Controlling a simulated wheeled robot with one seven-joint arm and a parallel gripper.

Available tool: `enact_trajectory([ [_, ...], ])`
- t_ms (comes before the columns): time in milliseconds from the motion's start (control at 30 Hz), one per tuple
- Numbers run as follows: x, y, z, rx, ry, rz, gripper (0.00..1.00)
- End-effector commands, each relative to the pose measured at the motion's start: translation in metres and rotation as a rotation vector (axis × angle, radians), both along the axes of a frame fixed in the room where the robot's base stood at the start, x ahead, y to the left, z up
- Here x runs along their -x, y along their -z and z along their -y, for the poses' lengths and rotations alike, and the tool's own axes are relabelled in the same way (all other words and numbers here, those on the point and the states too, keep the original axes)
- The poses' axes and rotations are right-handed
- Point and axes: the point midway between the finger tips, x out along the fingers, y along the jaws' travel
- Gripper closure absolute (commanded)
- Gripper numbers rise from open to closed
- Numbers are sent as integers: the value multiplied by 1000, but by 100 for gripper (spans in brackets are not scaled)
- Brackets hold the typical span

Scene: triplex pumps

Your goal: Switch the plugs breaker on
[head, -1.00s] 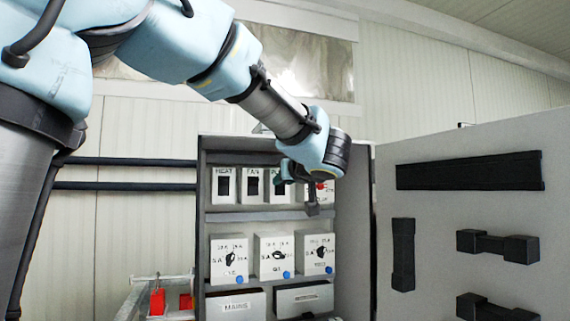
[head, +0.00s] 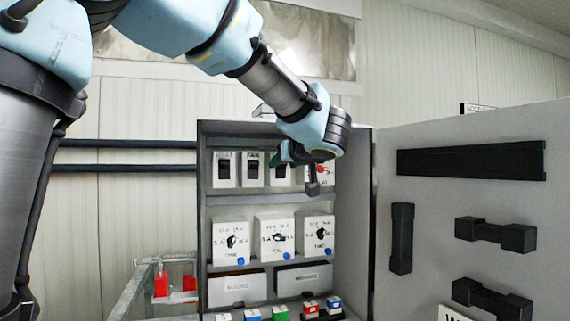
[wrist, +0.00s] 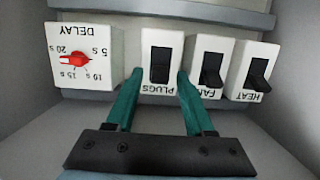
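The plugs breaker (wrist: 160,68) is a white box with a black rocker, upside down in the wrist view and labelled PLUGS. In the head view it (head: 280,176) is third in the cabinet's top row, partly hidden by my arm. My gripper (wrist: 158,78) is open, its two green fingers apart with the tips at either side of the rocker. Nothing is between the fingers except the view of the breaker. I cannot tell whether the tips touch it or which way the rocker is set.
The fan breaker (wrist: 210,68) and heat breaker (wrist: 257,72) stand close on one side, the delay box (wrist: 84,55) with a red knob on the other. The cabinet door (head: 440,190) is open at right. Rotary switches fill the shelf below.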

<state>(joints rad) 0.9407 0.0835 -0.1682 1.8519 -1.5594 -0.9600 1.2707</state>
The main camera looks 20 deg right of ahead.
Motion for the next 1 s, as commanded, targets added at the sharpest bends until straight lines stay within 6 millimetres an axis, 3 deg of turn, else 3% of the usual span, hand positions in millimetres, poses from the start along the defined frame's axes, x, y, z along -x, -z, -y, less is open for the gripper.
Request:
enact_trajectory([
  [367,7,-1,0,3,2,2,43],
  [800,84,-16,-10,2,3,2,43],
  [1000,102,-21,-12,2,2,1,43],
])
